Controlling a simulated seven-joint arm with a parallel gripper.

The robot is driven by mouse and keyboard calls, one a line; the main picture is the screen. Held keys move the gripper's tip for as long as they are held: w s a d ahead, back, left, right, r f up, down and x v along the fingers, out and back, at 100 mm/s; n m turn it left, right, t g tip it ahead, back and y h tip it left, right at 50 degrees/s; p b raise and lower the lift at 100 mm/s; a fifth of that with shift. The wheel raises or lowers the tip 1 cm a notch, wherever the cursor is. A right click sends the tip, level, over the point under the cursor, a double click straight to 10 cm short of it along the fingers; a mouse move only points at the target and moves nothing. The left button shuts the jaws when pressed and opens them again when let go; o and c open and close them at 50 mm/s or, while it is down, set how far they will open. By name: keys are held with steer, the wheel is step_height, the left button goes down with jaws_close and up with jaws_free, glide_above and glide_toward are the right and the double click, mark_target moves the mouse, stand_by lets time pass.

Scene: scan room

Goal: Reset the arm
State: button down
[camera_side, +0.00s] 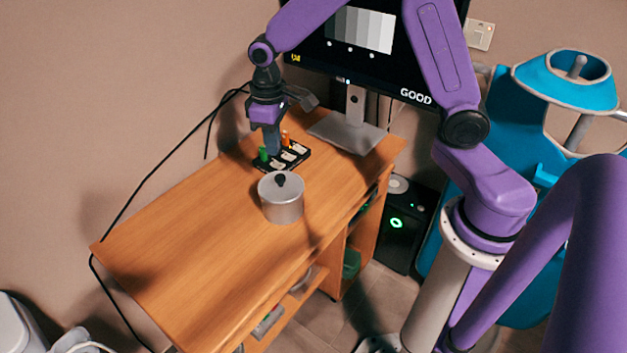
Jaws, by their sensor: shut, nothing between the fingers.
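My gripper (272,146) points down over the back of the wooden desk, at a small black tray (304,158). It is shut with nothing held. The tray carries a green piece (264,154), an orange piece (286,138) and several pale pieces. The fingertips are close to the tray, beside the green piece; I cannot tell whether they touch anything. My purple arm reaches in from the right, across the front of the monitor.
A lidded metal pot (281,199) stands on the desk (180,255) just in front of the tray. A monitor (345,45) reading "GOOD" stands behind on its base (345,133). A black cable runs along the wall edge. The desk's front left is clear.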

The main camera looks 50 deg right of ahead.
steer(key=s+d+r+n, duration=0.1)
steer(key=s+r+n, duration=0.2)
steer(key=s, duration=1)
steer(key=s+d+r+n, duration=0.1)
steer(key=s+r+n, duration=0.2)
steer(key=s, duration=1.1)
steer(key=shift+s+n, duration=0.3)
steer(key=shift+n, duration=0.6)
